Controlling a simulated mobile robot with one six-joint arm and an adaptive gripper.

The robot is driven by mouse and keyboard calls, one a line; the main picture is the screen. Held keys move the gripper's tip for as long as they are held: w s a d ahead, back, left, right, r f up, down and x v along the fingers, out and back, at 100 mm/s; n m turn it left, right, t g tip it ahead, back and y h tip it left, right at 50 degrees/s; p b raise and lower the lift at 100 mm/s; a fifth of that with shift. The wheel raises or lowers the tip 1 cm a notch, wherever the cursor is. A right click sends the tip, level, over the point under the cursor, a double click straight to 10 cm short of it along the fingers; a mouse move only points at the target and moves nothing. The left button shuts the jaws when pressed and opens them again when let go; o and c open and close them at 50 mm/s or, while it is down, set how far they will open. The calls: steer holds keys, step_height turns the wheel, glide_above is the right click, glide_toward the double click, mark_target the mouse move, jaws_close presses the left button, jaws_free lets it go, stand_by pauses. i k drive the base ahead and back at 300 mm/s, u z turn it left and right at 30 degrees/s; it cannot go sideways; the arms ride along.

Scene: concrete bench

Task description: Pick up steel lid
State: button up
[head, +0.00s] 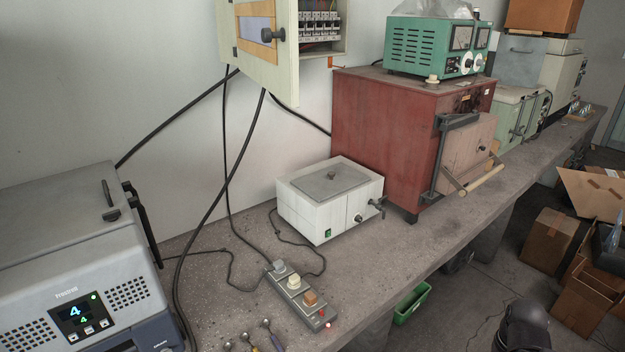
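The steel lid (318,186) is a flat grey rectangular plate with a small dark knob at its middle. It lies on top of a white box-shaped bath (304,218), which stands on the concrete bench. The bath has a green switch on its front and a dark tap at its right end. The lid's top is in plain view and nothing lies on it.
A red furnace (385,130) stands close behind and right of the bath. A grey freezer-like unit (60,240) stands at the left. A power strip (302,296) and cables lie in front. An open electrical cabinet (262,50) hangs above. Bare bench (385,250) shows right of the bath.

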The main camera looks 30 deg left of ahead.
mark_target(323, 185)
steer(key=u, duration=0.8)
steer(key=i, duration=0.95)
steer(key=u, duration=0.5)
